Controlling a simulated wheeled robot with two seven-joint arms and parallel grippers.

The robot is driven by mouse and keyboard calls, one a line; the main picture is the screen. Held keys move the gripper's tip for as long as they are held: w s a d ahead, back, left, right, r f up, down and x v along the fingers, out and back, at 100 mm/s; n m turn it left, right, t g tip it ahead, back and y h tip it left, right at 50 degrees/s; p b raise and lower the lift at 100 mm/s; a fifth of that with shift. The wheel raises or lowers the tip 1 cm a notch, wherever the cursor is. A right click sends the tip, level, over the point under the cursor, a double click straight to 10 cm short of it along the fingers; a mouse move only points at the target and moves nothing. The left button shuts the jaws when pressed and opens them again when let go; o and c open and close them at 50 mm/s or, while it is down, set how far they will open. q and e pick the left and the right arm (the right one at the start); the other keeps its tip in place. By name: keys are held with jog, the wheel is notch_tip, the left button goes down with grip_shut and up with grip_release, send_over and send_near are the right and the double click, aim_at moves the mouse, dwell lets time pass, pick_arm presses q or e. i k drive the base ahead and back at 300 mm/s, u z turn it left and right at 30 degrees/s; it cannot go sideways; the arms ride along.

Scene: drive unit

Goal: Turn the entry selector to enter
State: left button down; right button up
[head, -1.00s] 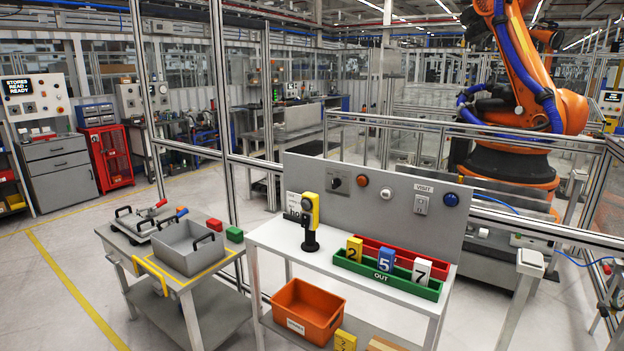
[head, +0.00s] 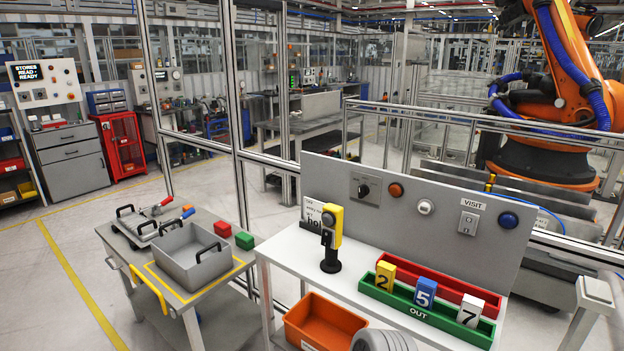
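The entry selector (head: 364,189) is a black rotary knob on a light plate, at the left part of the grey upright panel (head: 330,172) behind the white table. Its small markings are too fine to read, so I cannot tell which position it points to. Neither of my grippers shows in the head view. Nothing touches the selector.
On the white table (head: 300,250) stand a yellow-and-black device (head: 332,236), a sign, and a green OUT tray (head: 450,325) with numbered blocks beside a red tray (head: 462,290). An orange bin (head: 322,325) sits below. A grey cart (head: 218,295) stands left.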

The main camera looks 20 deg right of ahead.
aim_at(364, 190)
jog(key=z, duration=0.15)
jog(key=i, duration=0.75)
jog(key=z, duration=0.55)
